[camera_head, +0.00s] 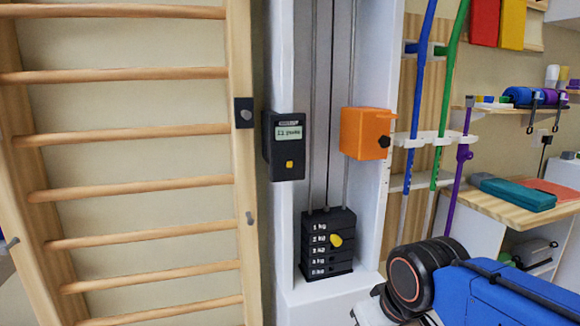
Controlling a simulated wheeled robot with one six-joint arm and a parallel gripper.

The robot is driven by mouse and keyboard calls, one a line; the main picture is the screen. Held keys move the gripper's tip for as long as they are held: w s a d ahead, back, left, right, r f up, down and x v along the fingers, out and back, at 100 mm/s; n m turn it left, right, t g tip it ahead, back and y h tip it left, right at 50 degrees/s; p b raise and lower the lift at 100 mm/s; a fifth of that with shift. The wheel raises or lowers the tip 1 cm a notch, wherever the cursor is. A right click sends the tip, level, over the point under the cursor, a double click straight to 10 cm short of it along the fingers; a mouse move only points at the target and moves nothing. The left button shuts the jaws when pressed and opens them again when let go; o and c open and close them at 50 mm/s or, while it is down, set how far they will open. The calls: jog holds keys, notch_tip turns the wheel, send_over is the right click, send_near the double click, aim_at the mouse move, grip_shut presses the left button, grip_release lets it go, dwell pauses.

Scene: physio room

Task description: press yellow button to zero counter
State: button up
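The counter (284,150) is a black box on the white frame of the weight machine, left of its vertical rods. It has a small pale green display (289,132) with dark text too small to read surely. The yellow button (289,164) is a small square below the display, uncovered. My arm, blue with a black and orange-ringed joint, shows at the bottom right. My gripper's fingertips are not visible; only part of a grey piece shows by the lower edge, well below and right of the counter.
An orange box with a black knob (366,133) is right of the rods. A black weight stack (328,245) with a yellow pin (336,240) stands below. Wooden wall bars (130,133) are on the left. Coloured poles (440,100) and shelves are on the right.

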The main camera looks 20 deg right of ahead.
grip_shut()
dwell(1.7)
